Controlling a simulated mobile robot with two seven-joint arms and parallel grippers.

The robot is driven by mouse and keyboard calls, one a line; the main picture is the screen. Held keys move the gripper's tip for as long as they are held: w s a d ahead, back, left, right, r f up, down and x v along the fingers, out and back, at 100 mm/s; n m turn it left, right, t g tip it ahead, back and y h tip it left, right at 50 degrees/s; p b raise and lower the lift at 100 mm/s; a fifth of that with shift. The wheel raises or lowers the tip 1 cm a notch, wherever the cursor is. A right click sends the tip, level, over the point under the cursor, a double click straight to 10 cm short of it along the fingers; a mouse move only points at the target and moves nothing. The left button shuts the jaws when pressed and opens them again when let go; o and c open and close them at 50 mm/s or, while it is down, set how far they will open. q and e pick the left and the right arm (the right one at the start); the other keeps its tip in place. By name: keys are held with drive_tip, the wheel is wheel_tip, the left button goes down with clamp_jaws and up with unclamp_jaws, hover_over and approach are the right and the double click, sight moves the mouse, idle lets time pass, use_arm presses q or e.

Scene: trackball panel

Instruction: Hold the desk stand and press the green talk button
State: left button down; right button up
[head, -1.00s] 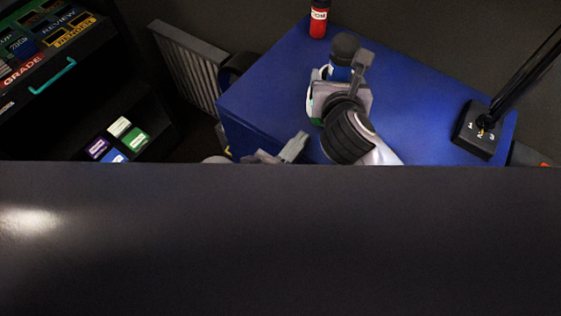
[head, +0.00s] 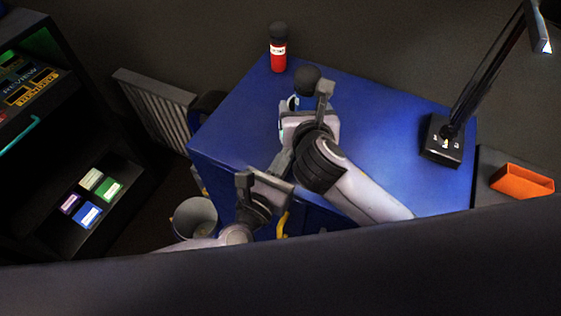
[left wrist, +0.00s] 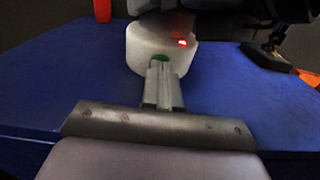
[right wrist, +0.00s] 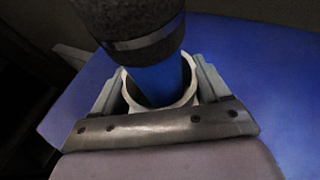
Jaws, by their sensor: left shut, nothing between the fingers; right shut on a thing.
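The white desk stand (left wrist: 134,48) stands on the blue desk, with a green talk button (left wrist: 159,58) and a lit red light (left wrist: 182,42) on its side. A microphone (right wrist: 150,50) with a dark foam head and blue body sits upright in the stand's round opening; it also shows in the head view (head: 306,79). My right gripper (head: 303,117) is shut on the stand, one finger on each side of its rim (right wrist: 192,90). My left gripper (left wrist: 161,70) is shut and empty, its fingertips right at the button, covering its lower part. I cannot tell whether they touch it.
The blue desk (head: 395,135) has free room to the right of the stand. A black lamp base (head: 443,139) is at the right, with an orange tray (head: 522,181) beyond. A bin (head: 194,217) stands on the floor.

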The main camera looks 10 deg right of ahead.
use_arm(q)
drive_tip(key=shift+w+r, duration=0.1)
drive_tip(key=shift+r, duration=0.05)
use_arm(e)
drive_tip(key=shift+s+a+f, duration=0.15)
drive_tip(key=shift+s+a, duration=0.15)
drive_tip(key=shift+a, duration=0.25)
use_arm(q)
drive_tip(key=v, duration=1.4)
use_arm(e)
drive_tip(key=shift+d+f, duration=0.25)
use_arm(q)
drive_tip(key=shift+a, duration=0.1)
use_arm(e)
drive_tip(key=o, duration=1)
drive_tip(key=shift+o, duration=0.7)
drive_tip(key=shift+w+r, duration=0.1)
drive_tip(key=shift+w, duration=0.05)
drive_tip(key=shift+s+r, duration=0.2)
drive_tip(key=v, duration=0.7)
drive_tip(key=shift+s+d, duration=0.1)
drive_tip(key=shift+s, duration=0.05)
